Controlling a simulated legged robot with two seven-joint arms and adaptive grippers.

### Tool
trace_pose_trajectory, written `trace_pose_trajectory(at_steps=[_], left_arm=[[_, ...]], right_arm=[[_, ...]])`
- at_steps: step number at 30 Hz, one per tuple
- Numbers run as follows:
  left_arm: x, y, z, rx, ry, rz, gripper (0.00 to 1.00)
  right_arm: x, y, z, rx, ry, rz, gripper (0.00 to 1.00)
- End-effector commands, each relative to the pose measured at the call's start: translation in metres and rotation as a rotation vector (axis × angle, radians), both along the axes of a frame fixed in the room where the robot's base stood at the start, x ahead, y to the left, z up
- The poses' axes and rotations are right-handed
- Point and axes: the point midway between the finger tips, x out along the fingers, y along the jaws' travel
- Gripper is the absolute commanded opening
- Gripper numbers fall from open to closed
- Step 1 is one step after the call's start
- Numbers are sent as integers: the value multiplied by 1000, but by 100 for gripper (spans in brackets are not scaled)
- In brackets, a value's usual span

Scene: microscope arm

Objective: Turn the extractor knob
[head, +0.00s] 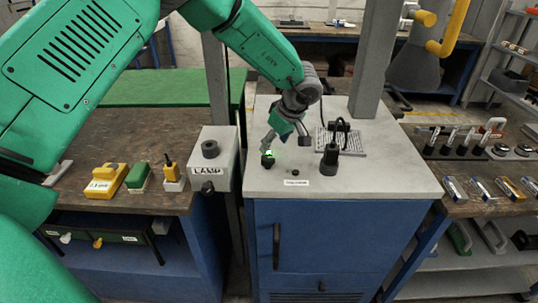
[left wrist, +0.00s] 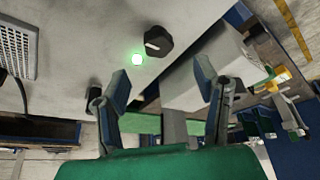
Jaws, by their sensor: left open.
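The extractor knob appears to be the black round knob (left wrist: 158,42) with a white line on its top, on the grey cabinet top in the left wrist view. A lit green lamp (left wrist: 137,59) is beside it. In the head view the knob (head: 267,161) is a small dark shape by the green lamp (head: 270,152), near the cabinet's left edge. My left gripper (head: 284,141) is just above and behind the knob in the head view. In the left wrist view its fingers (left wrist: 163,84) are spread apart with nothing between them, and the knob lies beyond the fingertips.
The grey cabinet top (head: 390,183) also bears a black upright device (head: 330,158), a perforated plate (head: 351,141) and a small label (head: 296,183). A grey LAMP box (head: 211,165) stands left of the cabinet. The cabinet top's right front is clear.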

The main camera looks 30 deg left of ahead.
Motion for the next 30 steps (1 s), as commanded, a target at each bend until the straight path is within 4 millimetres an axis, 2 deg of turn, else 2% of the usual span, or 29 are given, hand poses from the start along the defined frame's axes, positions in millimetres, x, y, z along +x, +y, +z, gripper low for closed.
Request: trace_pose_trajectory(at_steps=[1, 6, 12, 24, 28, 30], left_arm=[[1, 4, -11, 2, 2, 1, 56], [3, 17, -41, 2, 0, 0, 56], [5, 25, -62, 1, -2, 1, 56], [6, 29, -70, -1, -2, 0, 56], [6, 29, -70, -1, -3, 0, 10], [7, 29, -69, 0, -3, 0, 6]], right_arm=[[0, 0, 2, 0, -1, 0, 100], [1, 0, 6, 0, -2, 0, 100], [1, 0, 9, 0, -2, 0, 100], [1, 0, 9, 0, -2, 0, 100], [1, 0, 9, 0, -2, 0, 100], [1, 0, 9, 0, -2, 0, 100]])
